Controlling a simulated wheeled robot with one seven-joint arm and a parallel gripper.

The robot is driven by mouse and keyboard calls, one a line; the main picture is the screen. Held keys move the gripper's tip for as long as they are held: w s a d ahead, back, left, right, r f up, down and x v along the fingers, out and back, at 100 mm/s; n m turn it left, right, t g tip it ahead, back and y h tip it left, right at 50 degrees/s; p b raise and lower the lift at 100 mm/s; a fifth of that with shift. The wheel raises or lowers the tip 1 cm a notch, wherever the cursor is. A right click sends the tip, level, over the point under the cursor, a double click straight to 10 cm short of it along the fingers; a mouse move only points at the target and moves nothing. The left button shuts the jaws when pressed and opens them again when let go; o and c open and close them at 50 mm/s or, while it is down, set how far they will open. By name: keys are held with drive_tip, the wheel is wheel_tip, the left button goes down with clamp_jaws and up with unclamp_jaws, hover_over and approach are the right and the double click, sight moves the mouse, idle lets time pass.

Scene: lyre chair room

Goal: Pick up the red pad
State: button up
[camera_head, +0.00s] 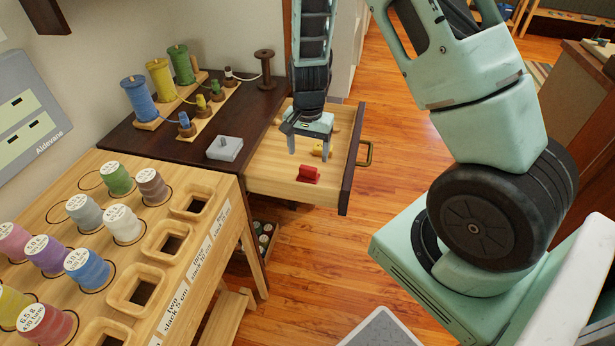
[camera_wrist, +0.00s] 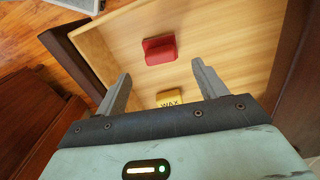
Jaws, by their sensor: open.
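The red pad (camera_head: 309,174) lies in the open wooden drawer (camera_head: 270,178), near its front left part. It also shows in the wrist view (camera_wrist: 159,50), beyond my fingertips and roughly centred between them. My gripper (camera_head: 308,148) hangs over the drawer with its fingers pointing down. In the wrist view its two fingers (camera_wrist: 160,75) are spread apart with nothing between them. A yellow block marked "WAX" (camera_wrist: 170,98) lies in the drawer under my gripper, partly hidden by it. It also shows in the head view (camera_head: 319,151).
A grey block with a knob (camera_head: 224,148) stands on the dark tabletop left of the drawer. Thread spools on wooden bases (camera_head: 160,80) stand behind it. A wooden rack with thread reels (camera_head: 122,225) fills the lower left. The drawer has a brass handle (camera_head: 367,153).

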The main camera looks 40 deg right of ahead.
sight(308, 167)
drive_tip(key=shift+w+f, duration=0.1)
drive_tip(key=shift+f, duration=3.45)
drive_tip(key=c, duration=1.1)
